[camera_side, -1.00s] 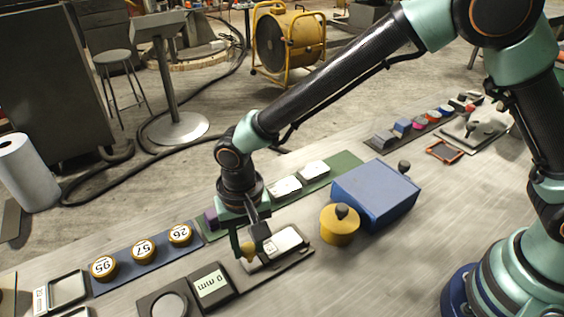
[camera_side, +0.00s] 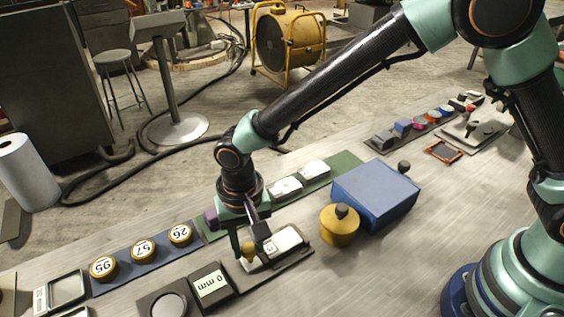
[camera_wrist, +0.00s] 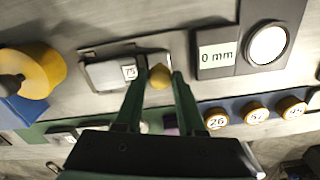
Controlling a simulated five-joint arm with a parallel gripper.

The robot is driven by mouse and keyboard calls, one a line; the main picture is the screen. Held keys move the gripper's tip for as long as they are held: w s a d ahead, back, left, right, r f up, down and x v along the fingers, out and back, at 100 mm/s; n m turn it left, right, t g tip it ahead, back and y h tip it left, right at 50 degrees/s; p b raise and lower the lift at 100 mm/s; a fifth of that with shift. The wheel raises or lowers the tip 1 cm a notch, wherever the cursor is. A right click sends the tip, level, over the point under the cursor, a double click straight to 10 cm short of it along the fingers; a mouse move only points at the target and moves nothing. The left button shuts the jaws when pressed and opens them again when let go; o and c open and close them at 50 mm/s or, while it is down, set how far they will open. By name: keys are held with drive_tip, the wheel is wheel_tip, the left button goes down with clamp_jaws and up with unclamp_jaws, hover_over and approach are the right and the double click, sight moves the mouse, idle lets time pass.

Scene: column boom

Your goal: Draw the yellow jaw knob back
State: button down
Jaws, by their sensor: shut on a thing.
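The yellow jaw knob (camera_wrist: 160,76) sits between my gripper's fingertips in the wrist view, and it also shows in the side view (camera_side: 248,250). My gripper (camera_wrist: 157,78) points down and is shut on the knob. The knob stands at the end of a white sliding gauge (camera_side: 286,240) on a dark base plate. A small white tag reading 75 (camera_wrist: 130,72) lies beside the knob. In the side view my fingers hide part of the knob and the gauge's near end.
A 0 mm display (camera_side: 212,284) with a round pad stands beside the gauge. Yellow discs numbered 95, 57 and 26 (camera_side: 180,234) lie on a blue strip. A yellow lidded pot (camera_side: 339,228) and a blue box (camera_side: 376,196) stand to the right.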

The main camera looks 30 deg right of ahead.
sight(237, 272)
drive_tip(key=shift+a+r, duration=0.1)
drive_tip(key=shift+a, duration=1.5)
drive_tip(key=c, duration=0.5)
unclamp_jaws()
drive_tip(key=shift+r, duration=0.1)
wheel_tip(237, 272, up, 12)
drive_tip(key=shift+d, duration=0.1)
